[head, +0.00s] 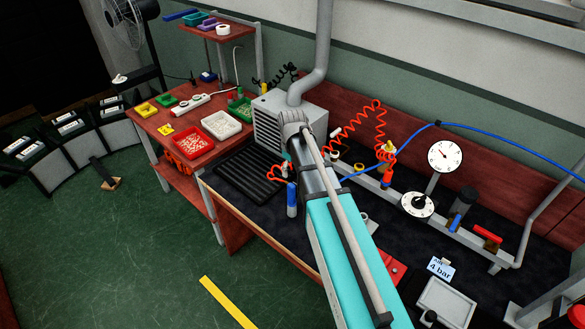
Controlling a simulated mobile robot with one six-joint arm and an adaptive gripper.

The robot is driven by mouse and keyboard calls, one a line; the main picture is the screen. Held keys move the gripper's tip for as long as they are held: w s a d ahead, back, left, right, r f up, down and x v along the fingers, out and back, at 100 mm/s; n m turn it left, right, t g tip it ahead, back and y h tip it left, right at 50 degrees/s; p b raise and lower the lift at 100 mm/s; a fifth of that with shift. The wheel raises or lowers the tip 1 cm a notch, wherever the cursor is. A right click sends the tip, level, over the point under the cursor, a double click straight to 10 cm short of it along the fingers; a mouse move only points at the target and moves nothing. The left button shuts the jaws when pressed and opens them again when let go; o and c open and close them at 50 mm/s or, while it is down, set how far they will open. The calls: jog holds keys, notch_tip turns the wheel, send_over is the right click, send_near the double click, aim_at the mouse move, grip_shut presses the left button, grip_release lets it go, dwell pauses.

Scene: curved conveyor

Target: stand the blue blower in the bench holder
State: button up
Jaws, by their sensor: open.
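A slim upright blue tool (291,199), which looks like the blue blower, shows at the left side of my arm, over the dark bench top (262,212) near its front edge. A red coiled hose (375,118) runs behind my arm, and another piece of red coil shows just above the blue tool. I cannot tell if the tool stands or hangs. My teal and grey arm reaches across the bench from the lower right. My gripper is hidden behind the arm. I cannot make out the bench holder for certain.
A grey box with a grille (268,122) and a black ribbed mat (248,175) lie left. Gauges (445,155) on a grey rail (450,235) and a "4 bar" card (441,268) are right. A red side table (185,120) holds trays. Green floor lies open in front.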

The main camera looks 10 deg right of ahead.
jog(key=shift+r+p, duration=1.4)
jog(key=shift+r, duration=0.3)
jog(key=shift+s, duration=0.1)
jog(key=s+m, duration=0.7)
jog(key=s, duration=0.9)
jog(key=shift+d, duration=0.2)
dwell(0.8)
